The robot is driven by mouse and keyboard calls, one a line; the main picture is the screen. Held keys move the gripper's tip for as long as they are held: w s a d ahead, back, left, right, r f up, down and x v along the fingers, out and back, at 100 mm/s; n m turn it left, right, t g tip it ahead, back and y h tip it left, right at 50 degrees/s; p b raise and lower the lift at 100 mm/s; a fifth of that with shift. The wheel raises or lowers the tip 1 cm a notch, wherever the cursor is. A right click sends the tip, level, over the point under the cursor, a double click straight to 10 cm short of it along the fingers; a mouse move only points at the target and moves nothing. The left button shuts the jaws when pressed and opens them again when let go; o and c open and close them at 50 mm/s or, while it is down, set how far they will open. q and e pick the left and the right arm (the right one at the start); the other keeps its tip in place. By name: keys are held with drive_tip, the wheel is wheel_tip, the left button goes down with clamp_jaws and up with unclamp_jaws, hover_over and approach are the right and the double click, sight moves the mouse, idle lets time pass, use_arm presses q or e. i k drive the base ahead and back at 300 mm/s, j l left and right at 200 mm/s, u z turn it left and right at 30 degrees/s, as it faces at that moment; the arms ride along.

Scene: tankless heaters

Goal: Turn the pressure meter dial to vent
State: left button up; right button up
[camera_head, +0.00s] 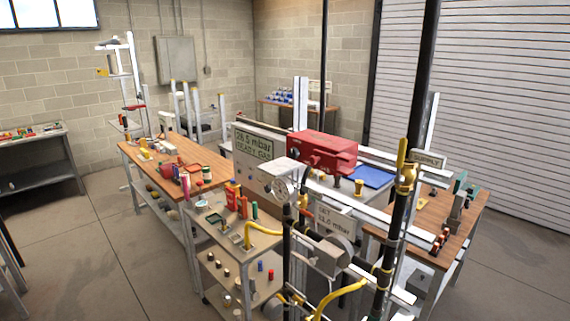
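A grey panel with a green display (254,145) stands at the middle of the view; its text seems to read about 28.5 mbar. Small round knobs are on the panel face below the display, too small to read. A white box with a round gauge-like dial (283,190) is in front of it, beside dark pipes. A sign (335,218) with a mbar value is to its right. I cannot tell which dial has a vent mark or where any pointer stands. Neither of my grippers shows in the head view.
A wooden-topped bench (175,155) with tools is at left. A cart (222,232) carries small bottles in front. A red machine (322,152) stands behind the dial. Black vertical pipes and yellow hoses (340,297) crowd the front right. Floor at lower left is clear.

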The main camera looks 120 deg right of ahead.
sight(267, 188)
drive_tip(key=z, duration=3.7)
drive_tip(key=i+j+z, duration=0.3)
drive_tip(key=i+j, duration=0.15)
drive_tip(key=i+j+z, duration=0.3)
drive_tip(key=j, duration=0.3)
drive_tip(key=i+l, duration=0.05)
drive_tip(key=i, duration=0.05)
